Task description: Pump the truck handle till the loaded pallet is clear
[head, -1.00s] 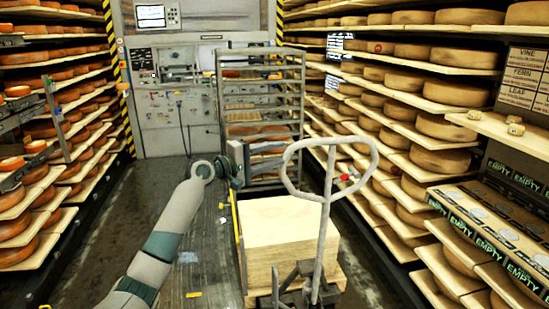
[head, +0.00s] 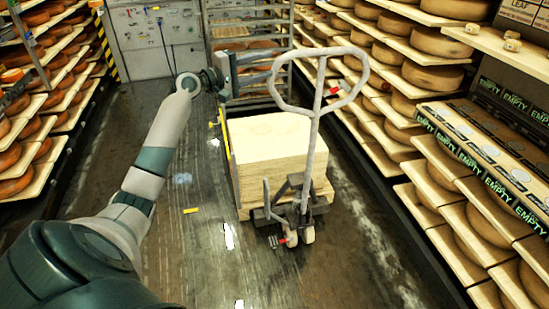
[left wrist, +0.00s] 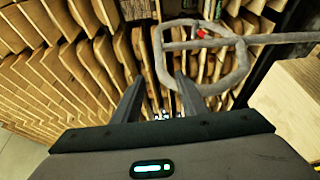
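The pallet truck stands in the aisle with its grey handle upright. The handle's loop (head: 276,88) is at the top, with a small red part on its right side. The loaded pallet (head: 252,207) sits on the truck and carries a pale wooden stack (head: 282,150). I cannot tell whether it is off the floor. My left gripper (head: 270,67) is just left of the loop, its fingers pointing at it. In the left wrist view its two fingers (left wrist: 158,80) are apart and empty. The loop (left wrist: 160,55) lies beyond the fingertips. My right gripper is not in view.
A metal rack (head: 238,42) with cheese wheels stands behind the pallet. Cheese shelves line both sides; boxes marked EMPTY (head: 480,160) are on the right. A yellow piece (head: 191,210) and white scraps lie on the floor. The floor left of the pallet is mostly clear.

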